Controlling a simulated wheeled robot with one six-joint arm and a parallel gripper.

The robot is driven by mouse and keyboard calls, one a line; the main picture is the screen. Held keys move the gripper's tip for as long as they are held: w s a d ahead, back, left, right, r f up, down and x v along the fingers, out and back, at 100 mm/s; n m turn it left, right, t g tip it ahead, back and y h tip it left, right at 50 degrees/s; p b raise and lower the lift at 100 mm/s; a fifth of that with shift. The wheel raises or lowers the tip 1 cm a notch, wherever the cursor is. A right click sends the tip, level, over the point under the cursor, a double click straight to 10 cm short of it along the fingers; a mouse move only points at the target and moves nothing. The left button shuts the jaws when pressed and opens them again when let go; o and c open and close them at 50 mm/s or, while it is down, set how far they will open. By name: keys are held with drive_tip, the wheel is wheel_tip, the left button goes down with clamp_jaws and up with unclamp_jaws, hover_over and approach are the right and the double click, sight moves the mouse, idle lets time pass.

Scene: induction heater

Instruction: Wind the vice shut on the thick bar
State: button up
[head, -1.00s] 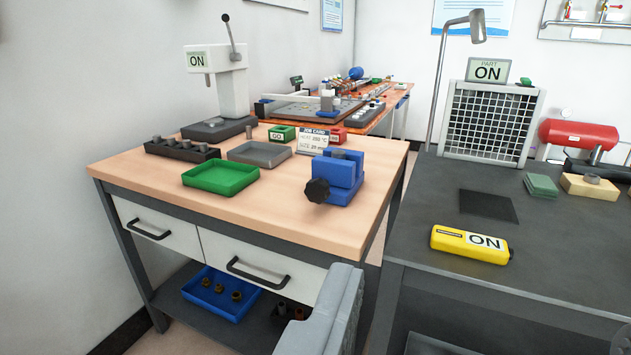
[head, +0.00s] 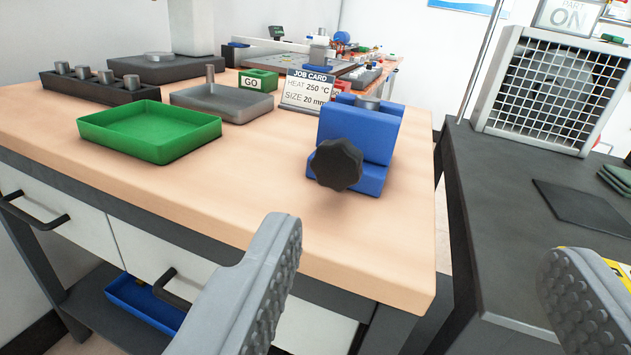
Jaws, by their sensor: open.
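The blue vice (head: 362,130) stands on the wooden bench near its right end. Its black knob (head: 336,164) faces me at the front of the vice. A grey metal bar (head: 368,103) shows its top end between the jaws; how tightly it sits there I cannot tell. My gripper (head: 420,265) is open and empty, its two grey ribbed fingers wide apart in the foreground. It is in front of the vice and apart from it.
On the wooden bench (head: 250,210) are a green tray (head: 150,130), a grey tray (head: 222,106), a dark rack of pegs (head: 100,88) and a job card (head: 309,90) beside the vice. A dark table (head: 510,230) with a mesh-fronted unit (head: 553,90) stands to the right, beyond a gap.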

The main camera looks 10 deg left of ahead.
drive_tip(key=h, duration=0.1)
approach(335, 173)
drive_tip(key=shift+n, duration=0.3)
drive_tip(key=w, duration=1.1)
drive_tip(key=shift+a+r, duration=0.15)
drive_tip(key=shift+a, duration=0.1)
drive_tip(key=shift+c, duration=0.2)
drive_tip(key=c, duration=0.9)
drive_tip(key=shift+c, duration=0.2)
